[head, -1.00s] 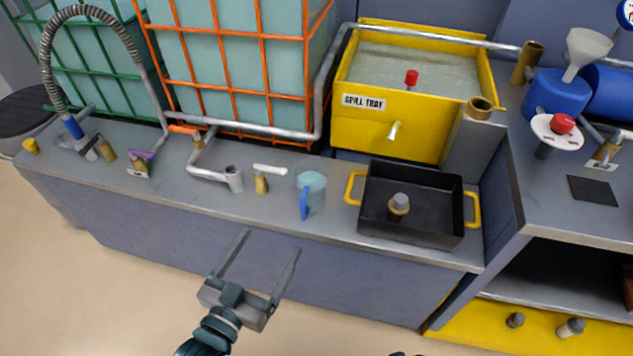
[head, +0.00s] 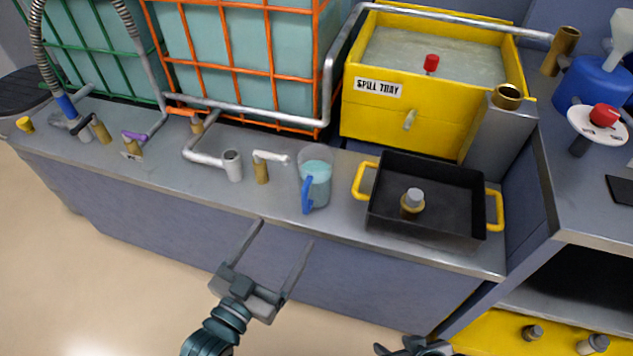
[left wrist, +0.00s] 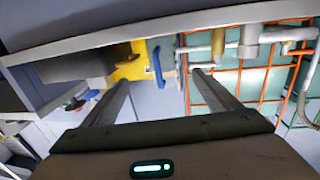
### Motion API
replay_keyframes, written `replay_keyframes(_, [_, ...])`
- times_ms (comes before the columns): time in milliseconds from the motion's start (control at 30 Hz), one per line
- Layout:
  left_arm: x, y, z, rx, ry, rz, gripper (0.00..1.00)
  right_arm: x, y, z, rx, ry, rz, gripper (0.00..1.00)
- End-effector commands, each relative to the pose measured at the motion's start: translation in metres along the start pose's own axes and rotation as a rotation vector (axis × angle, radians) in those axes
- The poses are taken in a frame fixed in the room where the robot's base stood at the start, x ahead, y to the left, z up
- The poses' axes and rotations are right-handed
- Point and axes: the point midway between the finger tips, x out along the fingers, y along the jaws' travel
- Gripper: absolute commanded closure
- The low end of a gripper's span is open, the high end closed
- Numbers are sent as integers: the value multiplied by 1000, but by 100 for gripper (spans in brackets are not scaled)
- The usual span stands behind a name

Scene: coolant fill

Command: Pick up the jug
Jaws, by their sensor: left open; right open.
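The jug (head: 316,183) is clear with pale blue liquid and a blue handle facing the bench's front edge. It stands upright on the grey bench. Its blue handle also shows in the left wrist view (left wrist: 157,65), between my finger lines. My left gripper (head: 285,232) is open and empty, in front of the bench and short of the jug, its fingers pointing toward the bench. Its two fingers frame the left wrist view (left wrist: 160,82). My right gripper (head: 413,346) shows only partly at the bottom edge; it is open.
A black tray (head: 388,222) with yellow handles stands right of the jug, holding a capped fitting. A brass valve with a white lever (head: 263,168) and a grey pipe end (head: 232,165) stand left. The yellow spill tray (head: 400,118) is behind.

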Motion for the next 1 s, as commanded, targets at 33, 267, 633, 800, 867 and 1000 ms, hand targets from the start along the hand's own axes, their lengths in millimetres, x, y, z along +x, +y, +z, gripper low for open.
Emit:
replay_keyframes(33, [0,0,2,0,0,0,18,-2,-1,0,0,2,-1,54])
replay_keyframes(267, [0,0,1,0,0,0,18,-5,-1,-1,-1,3,-1,54])
replay_keyframes(633, [16,-1,1,0,2,-1,18,-4,-1,-1,0,4,-2,54])
replay_keyframes(800, [42,0,0,0,3,-1,18,-4,-2,-2,0,8,-3,54])
replay_keyframes(867, [53,0,0,0,3,0,18,-4,-2,-2,0,9,-4,54])
replay_keyframes(1000, [79,0,0,0,2,0,18,-3,-3,-3,0,17,-7,54])
